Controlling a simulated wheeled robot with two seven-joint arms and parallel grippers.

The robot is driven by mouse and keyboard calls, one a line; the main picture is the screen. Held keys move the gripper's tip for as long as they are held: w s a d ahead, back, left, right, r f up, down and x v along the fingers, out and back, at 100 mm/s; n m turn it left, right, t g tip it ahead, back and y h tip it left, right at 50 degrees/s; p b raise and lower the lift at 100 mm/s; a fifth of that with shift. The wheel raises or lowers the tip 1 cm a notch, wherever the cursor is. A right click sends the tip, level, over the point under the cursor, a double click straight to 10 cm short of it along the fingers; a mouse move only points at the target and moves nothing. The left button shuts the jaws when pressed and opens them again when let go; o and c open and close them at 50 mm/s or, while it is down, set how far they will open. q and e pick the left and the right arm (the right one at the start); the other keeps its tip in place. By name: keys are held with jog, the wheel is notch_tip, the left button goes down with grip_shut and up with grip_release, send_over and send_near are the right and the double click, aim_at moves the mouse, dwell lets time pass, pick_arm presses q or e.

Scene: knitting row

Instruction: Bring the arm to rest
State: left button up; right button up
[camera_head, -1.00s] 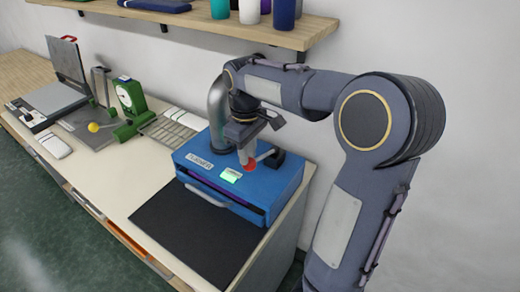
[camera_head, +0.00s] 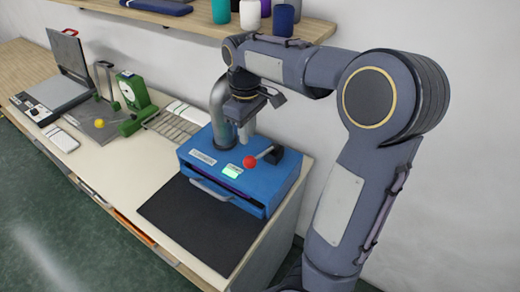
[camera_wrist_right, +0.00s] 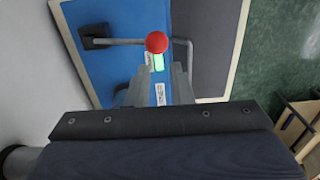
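My right gripper (camera_head: 243,137) hangs above the blue machine (camera_head: 245,200), over the lever with the red ball knob (camera_head: 249,161). In the right wrist view its two fingers (camera_wrist_right: 157,85) stand apart with nothing between them, so it is open and empty. The red knob (camera_wrist_right: 157,42) shows beyond the fingertips, apart from them, at the end of a grey rod (camera_wrist_right: 122,41). A small lit green display (camera_head: 232,172) sits beside the knob on the machine's top. My left gripper is in neither view.
A black mat (camera_head: 190,220) lies before the machine on the pale table. A wooden shelf (camera_head: 190,22) with spools and folded cloth hangs behind the arm.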

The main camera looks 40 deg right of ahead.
jog(key=shift+f, duration=0.1)
dwell(0.4)
jog(key=s+a+f+m+t+y+b, duration=0.2)
jog(key=s+a+f, duration=0.2)
jog(key=s, duration=0.5)
jog(key=s+a+f+m+t+y+b, duration=0.1)
jog(key=s+a+f+m+t+b, duration=0.1)
jog(key=s+a, duration=0.6)
notch_tip(320, 180, down, 2)
jog(key=shift+s+a+m+t+y, duration=0.4)
jog(key=shift+a+m+t, duration=0.1)
jog(key=shift+a+t, duration=0.3)
